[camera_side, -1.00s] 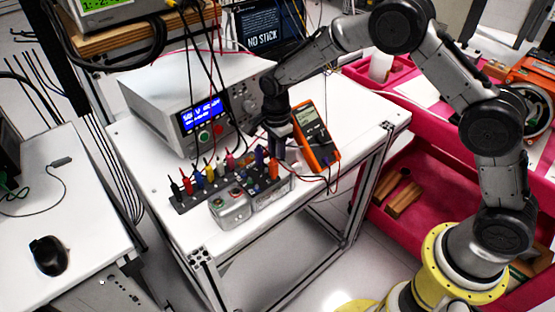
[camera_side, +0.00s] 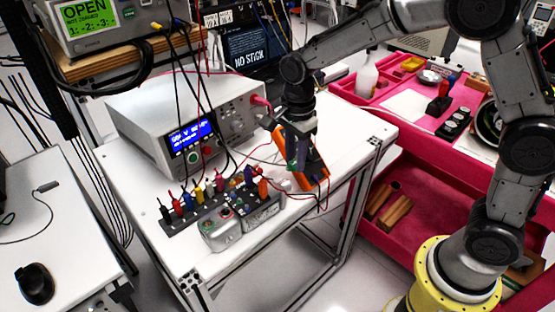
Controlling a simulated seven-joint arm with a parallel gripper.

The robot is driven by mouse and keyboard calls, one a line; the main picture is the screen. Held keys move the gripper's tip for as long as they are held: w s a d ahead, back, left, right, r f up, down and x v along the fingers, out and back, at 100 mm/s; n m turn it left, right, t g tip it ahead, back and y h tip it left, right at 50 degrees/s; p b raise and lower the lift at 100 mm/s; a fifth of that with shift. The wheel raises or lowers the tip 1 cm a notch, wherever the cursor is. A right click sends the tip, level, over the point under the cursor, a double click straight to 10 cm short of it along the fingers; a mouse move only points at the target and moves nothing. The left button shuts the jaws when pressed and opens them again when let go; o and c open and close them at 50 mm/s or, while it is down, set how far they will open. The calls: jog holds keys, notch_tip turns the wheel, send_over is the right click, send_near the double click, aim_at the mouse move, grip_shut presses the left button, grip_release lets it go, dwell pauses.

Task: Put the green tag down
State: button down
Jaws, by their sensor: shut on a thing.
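My gripper (camera_side: 299,165) points down over the orange multimeter at the right part of the white table. It is shut on a small, dark greenish piece, which looks like the green tag (camera_side: 302,154). The tag is small and partly covered by the fingers, so its outline is unclear. I cannot tell whether it touches the multimeter. The multimeter (camera_side: 317,172) is partly hidden behind my gripper.
A row of coloured plugs in a dark strip (camera_side: 172,227) and a grey metal box (camera_side: 219,238) stand left of my gripper. A power supply (camera_side: 150,123) with hanging cables stands behind. The white table (camera_side: 345,118) is clear at back right.

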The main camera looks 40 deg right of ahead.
jog(key=s+a+r, duration=0.2)
jog(key=s+r, duration=0.7)
jog(key=s, duration=0.1)
send_near(267, 178)
jog(key=shift+n, duration=0.3)
jog(key=s, duration=0.1)
jog(key=s+a+f, duration=0.1)
jog(key=s, duration=0.1)
jog(key=shift+s+a+f, duration=0.25)
jog(key=shift+s+f, duration=0.1)
jog(key=shift+s, duration=0.05)
jog(key=shift+w+a+f, duration=0.2)
jog(key=shift+w+f, duration=0.3)
jog(key=shift+f, duration=0.15)
jog(key=shift+w+f, duration=0.2)
jog(key=shift+f, duration=1.55)
jog(key=shift+f, duration=0.15)
jog(key=c, duration=0.6)
grip_release()
